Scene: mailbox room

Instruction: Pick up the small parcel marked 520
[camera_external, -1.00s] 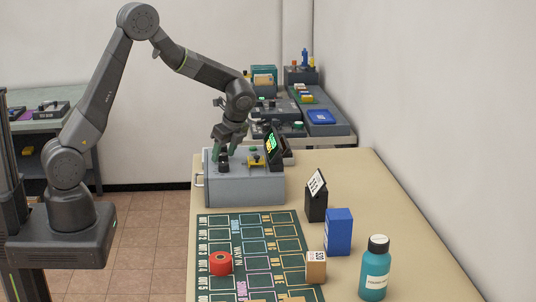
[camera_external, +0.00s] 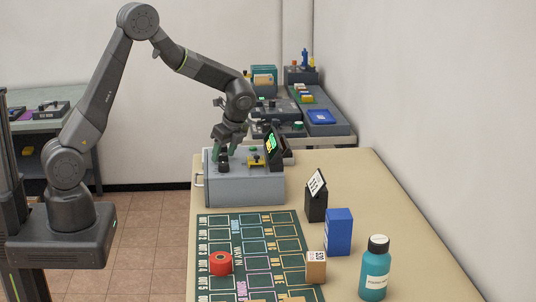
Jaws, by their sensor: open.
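The small parcel (camera_external: 316,270) is a tan box with a white label that seems to read 520. It stands upright on the table by the right edge of the green mat (camera_external: 237,262). My gripper (camera_external: 223,150) is open, pointing down over the grey device (camera_external: 245,187) at the table's far end, well away from the parcel. Part of the fingers is hard to make out against the device.
A blue box (camera_external: 338,232), a black holder with a white card (camera_external: 316,198) and a teal bottle (camera_external: 375,270) stand right of the mat, near the parcel. A red roll (camera_external: 221,263) sits on the mat. The wall is at the right.

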